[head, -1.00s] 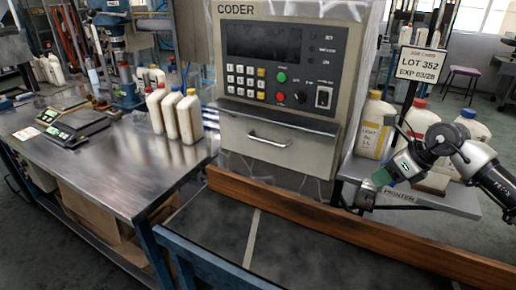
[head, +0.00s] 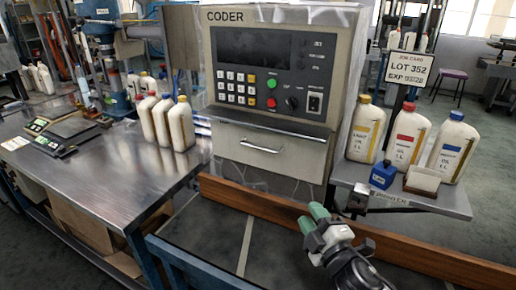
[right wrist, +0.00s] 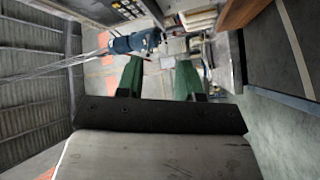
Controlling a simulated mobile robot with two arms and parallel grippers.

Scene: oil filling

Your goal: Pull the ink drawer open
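The coder (head: 221,70) is a beige machine with a dark screen and a keypad. Its ink drawer (head: 290,158) is the beige front panel under the ledge and looks shut. A thin metal handle (head: 261,148) runs across the drawer front. My right gripper (head: 311,216) has green fingertips and is below and to the right of the drawer, apart from the handle. The right wrist view shows its two fingers (right wrist: 159,78) spread with nothing held between them. My left gripper is not in view.
A brown wooden rail (head: 262,202) runs in front of the coder's base. On the right, a shelf (head: 440,203) holds three oil bottles, a blue block (head: 383,175) and a pad. A metal table (head: 95,190) with more bottles and a scale (head: 62,135) stands left.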

